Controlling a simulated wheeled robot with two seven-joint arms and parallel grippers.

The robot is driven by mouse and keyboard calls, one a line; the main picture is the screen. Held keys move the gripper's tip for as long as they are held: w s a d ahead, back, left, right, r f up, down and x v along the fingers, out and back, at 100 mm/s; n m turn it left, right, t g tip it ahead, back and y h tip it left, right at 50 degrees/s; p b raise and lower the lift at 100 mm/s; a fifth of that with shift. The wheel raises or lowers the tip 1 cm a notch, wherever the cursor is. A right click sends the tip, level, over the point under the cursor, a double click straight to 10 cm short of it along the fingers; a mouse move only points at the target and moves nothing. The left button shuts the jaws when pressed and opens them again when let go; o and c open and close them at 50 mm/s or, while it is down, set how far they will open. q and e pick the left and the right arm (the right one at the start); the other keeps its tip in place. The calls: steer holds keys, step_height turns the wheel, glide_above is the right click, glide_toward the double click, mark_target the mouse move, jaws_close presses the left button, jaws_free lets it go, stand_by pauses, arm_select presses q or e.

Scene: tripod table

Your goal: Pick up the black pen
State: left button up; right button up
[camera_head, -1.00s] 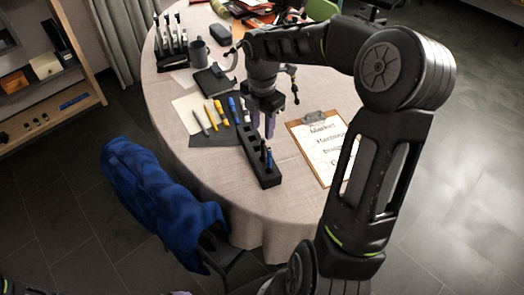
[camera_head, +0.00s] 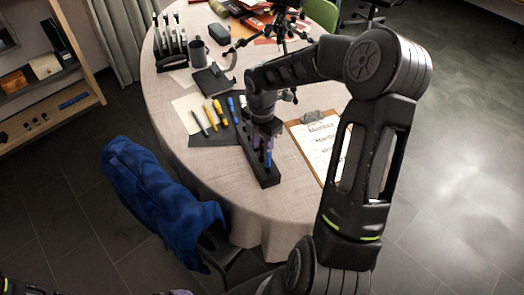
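A long black pen holder (camera_head: 266,181) lies on the round table near its front edge. A blue pen (camera_head: 268,161) stands upright in it. My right gripper (camera_head: 262,143) points down over the holder, just behind the blue pen. Its fingers are low around the holder's slots, and the view does not show clearly whether they are open or shut. I cannot clearly make out the black pen; the gripper covers that part of the holder. My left gripper is not in view.
The table (camera_head: 200,158) also bears a clipboard (camera_head: 320,146) right of the holder. Yellow and blue markers (camera_head: 219,111) lie on a dark mat to its left. A grey mug (camera_head: 198,48) and a tripod (camera_head: 279,28) stand farther back. A blue-draped chair (camera_head: 160,195) is in front.

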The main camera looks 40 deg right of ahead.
mark_target(262, 152)
step_height(262, 152, down, 3)
steer(key=shift+f, duration=0.15)
steer(key=shift+c, duration=0.6)
jaws_close()
stand_by(0.3)
